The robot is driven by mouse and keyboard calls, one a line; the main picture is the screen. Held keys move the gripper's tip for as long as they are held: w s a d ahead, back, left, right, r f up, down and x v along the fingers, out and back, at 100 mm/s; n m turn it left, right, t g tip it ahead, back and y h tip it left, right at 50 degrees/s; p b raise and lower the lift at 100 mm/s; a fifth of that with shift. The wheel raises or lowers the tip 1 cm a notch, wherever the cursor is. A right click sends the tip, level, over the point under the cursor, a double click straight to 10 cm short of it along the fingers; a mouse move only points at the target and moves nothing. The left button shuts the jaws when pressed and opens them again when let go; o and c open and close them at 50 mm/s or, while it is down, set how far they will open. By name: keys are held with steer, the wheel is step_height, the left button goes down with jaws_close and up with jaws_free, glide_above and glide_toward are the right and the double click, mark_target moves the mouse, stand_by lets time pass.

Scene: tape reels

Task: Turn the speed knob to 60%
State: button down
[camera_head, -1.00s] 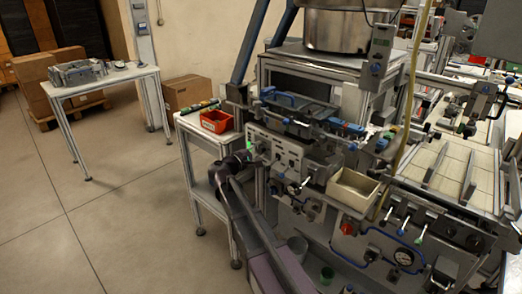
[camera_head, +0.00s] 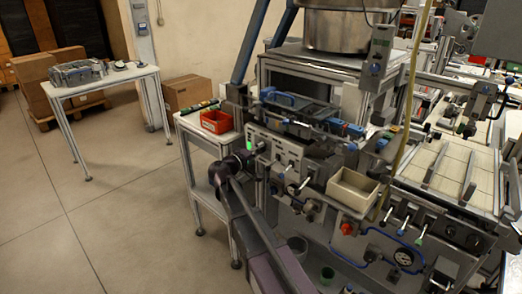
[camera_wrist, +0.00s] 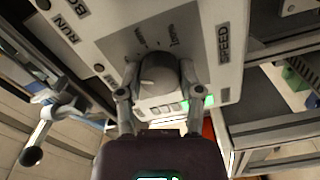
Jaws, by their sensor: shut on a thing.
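The speed knob (camera_wrist: 158,74) is a round grey knob on a dark grey dial plate, on a pale control panel (camera_wrist: 98,24). The word SPEED (camera_wrist: 223,43) is printed beside the plate. My gripper (camera_wrist: 159,70) is shut on the knob, with one finger on each side of it. Small scale marks show on the plate, but the knob's exact setting cannot be read. In the head view my gripper is at the panel's left end, and my wrist hides the knob.
A green-lit indicator (camera_wrist: 196,103) is beside the knob. A black-knobbed lever (camera_wrist: 32,154) sticks out at the wrist view's left. In the head view, a red bin (camera_head: 216,122) stands behind my wrist and a beige tray (camera_head: 352,190) is to the right.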

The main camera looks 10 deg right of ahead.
steer(key=shift+a, duration=0.15)
steer(key=shift+c, duration=1.3)
jaws_free()
steer(key=shift+s+a, duration=0.3)
steer(key=shift+a, duration=0.1)
steer(key=v, duration=1.1)
